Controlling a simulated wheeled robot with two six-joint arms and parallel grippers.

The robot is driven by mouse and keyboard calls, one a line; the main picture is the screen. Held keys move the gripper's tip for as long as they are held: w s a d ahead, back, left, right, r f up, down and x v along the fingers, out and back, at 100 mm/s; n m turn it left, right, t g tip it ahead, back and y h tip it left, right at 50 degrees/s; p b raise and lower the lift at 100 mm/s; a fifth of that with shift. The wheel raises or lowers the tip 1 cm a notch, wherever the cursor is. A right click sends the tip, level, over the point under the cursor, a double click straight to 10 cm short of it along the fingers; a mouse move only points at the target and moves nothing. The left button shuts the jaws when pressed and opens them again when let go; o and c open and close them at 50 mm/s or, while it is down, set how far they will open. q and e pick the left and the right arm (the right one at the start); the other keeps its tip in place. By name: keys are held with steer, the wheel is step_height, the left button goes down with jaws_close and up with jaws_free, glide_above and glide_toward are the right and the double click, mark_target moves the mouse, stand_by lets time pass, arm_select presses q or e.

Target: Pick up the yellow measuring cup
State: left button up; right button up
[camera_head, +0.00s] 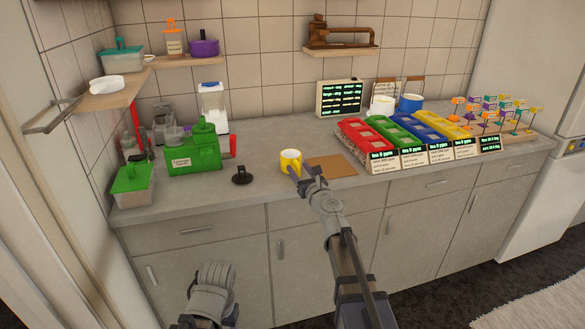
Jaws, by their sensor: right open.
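The yellow measuring cup (290,162) stands upright near the counter's front edge, left of a brown board. It has a pale inside. My right gripper (304,173) is open at the cup's lower right, and its left fingertip overlaps the cup's lower edge in the picture. I cannot tell whether it touches the cup. The gripper looks empty.
The brown board (331,166) lies right of the cup. A black knobbed object (241,175) and a green machine (194,150) stand left. Red, green, blue and yellow bins (366,139) fill the right side. The counter (266,193) is bare between the black object and the cup.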

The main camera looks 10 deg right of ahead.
steer(key=shift+w, duration=0.55)
steer(key=shift+s+a, duration=0.1)
jaws_close()
stand_by(0.9)
